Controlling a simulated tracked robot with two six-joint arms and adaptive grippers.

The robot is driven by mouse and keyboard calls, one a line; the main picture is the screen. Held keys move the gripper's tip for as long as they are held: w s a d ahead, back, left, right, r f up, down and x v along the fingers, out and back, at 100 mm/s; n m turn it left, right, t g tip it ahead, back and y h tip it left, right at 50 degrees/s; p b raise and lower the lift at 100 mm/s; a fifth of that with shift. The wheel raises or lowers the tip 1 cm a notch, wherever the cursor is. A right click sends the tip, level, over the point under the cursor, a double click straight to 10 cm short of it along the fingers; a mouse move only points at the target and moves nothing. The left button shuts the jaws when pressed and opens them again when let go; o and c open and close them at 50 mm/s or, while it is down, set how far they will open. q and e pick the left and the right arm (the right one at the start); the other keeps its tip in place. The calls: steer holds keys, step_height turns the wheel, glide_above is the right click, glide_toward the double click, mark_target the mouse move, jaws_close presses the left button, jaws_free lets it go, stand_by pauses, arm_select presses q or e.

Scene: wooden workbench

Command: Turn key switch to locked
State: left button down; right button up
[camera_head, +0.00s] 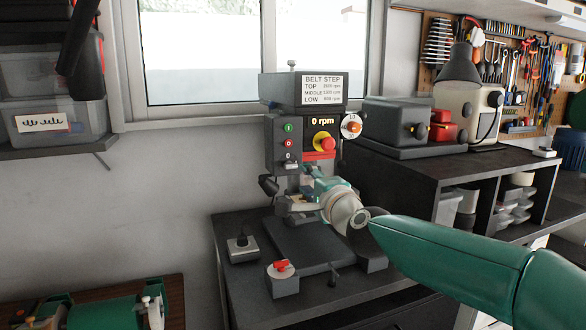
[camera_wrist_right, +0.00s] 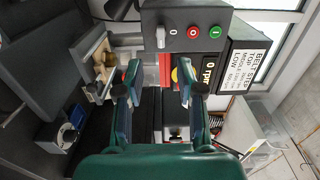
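The key's exact turn is too small to tell. My right gripper (camera_head: 304,187) is in front of the press, just below the panel. In its wrist view the gripper (camera_wrist_right: 158,82) has its fingers wide apart with nothing between them, and the key is beyond them, apart.
A red and yellow stop button (camera_head: 324,142) and a speed dial (camera_head: 351,126) sit right of the key. The display reads 0 rpm. A small box with a red knob (camera_head: 282,267) stands on the bench front. A black plug box (camera_head: 242,249) lies at the left.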

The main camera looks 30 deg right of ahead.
mark_target(292, 167)
steer(key=p+x, duration=0.1)
steer(key=x, duration=0.8)
steer(key=shift+w+p, duration=0.4)
